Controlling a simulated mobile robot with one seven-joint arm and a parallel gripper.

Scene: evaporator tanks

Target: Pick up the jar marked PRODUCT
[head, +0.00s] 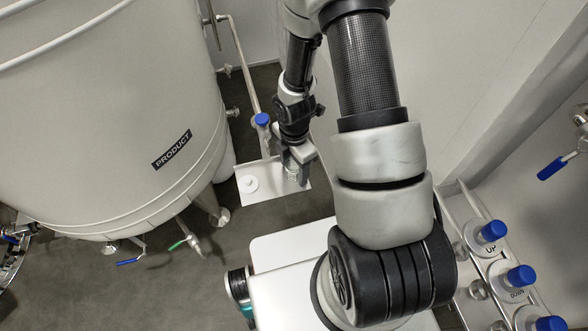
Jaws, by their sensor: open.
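The word PRODUCT shows on a black label (172,149) on the large pale tank at the left. No jar with a readable PRODUCT mark shows. A blue-topped item (262,120), perhaps a jar, stands at the lower end of a pipe, just left of my gripper. My gripper (297,178) is open and points down over the right part of a small white shelf (245,170). A pale shape shows between its fingers; I cannot tell whether it is a jar or part of the gripper.
The tank (90,110) fills the left, with a green-handled valve (178,245) and a blue-handled valve (128,262) beneath it. A pale wall (470,80) stands right of my arm. Grey floor (150,300) is open at the lower left.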

